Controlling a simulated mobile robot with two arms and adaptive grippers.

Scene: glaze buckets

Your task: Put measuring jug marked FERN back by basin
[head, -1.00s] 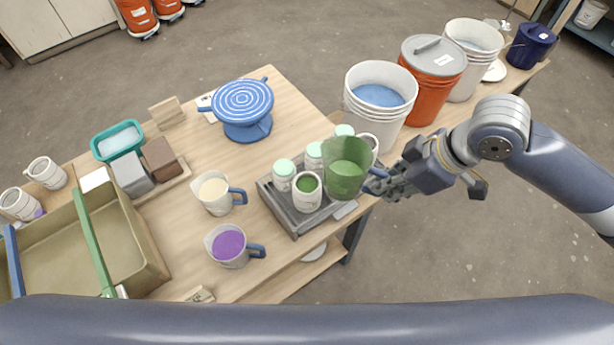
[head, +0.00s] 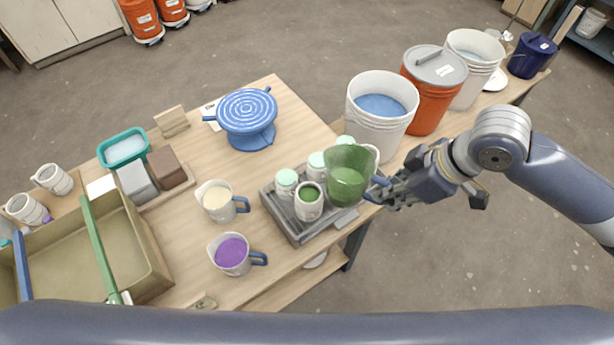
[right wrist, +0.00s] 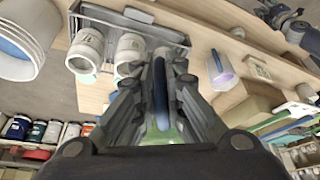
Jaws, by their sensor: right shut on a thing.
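A clear green jug (head: 347,178) with a blue handle is at the right end of the grey tray (head: 296,234), over or in it; I cannot tell if it touches the tray. No name on it is readable. My right gripper (head: 388,190) is shut on its handle from the right. In the right wrist view the blue handle (right wrist: 161,95) stands between the fingers, and the jug body is mostly hidden. A teal basin (head: 123,148) with pale blue contents is at the table's far left. My left gripper is not in view.
Several white jars with mint lids (head: 286,180) fill the tray. A cream-filled jug (head: 218,203) and a purple-filled jug (head: 232,253) stand left of it. A blue banding wheel (head: 248,112) is behind. Buckets (head: 380,118) line the right. Clear tabletop lies between wheel and tray.

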